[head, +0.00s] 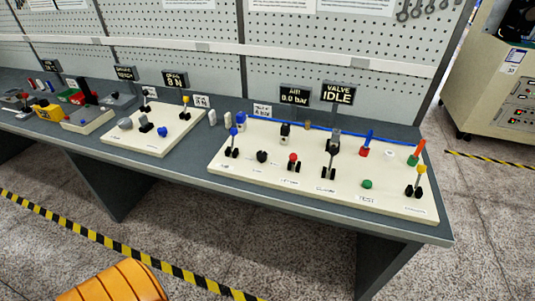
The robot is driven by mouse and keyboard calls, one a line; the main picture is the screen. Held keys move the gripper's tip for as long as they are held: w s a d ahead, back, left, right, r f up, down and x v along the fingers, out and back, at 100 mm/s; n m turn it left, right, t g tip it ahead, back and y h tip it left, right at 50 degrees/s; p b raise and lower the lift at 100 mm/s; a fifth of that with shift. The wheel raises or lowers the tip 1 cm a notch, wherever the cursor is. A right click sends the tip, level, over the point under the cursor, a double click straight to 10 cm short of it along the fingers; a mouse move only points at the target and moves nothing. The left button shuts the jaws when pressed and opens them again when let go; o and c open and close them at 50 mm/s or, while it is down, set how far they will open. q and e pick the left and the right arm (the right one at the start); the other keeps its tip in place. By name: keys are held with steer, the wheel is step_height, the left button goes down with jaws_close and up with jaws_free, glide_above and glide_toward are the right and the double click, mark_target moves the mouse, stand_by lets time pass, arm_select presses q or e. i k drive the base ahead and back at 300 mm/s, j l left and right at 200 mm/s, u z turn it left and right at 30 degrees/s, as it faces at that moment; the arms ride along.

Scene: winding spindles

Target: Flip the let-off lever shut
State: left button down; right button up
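Several levers stand on cream panels on the grey bench; the small labels are too blurred to show which is the let-off lever. The large right panel (225,163) carries a blue-knobbed lever (233,141) at its left, a red-knobbed lever (293,165), a tall dark lever (329,160) and a yellow-knobbed lever (417,182) at its right end. All the knobbed levers look roughly upright. Neither of my grippers shows.
Small displays read "AIR 0.0 bar" (294,95) and "VALVE IDLE" (338,92). A pegboard (280,50) rises behind the bench (190,165). A cream cabinet (490,90) stands at the right. An orange ribbed object (115,283) is at the bottom left.

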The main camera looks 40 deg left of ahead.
mark_target(293, 156)
steer(key=u, duration=0.95)
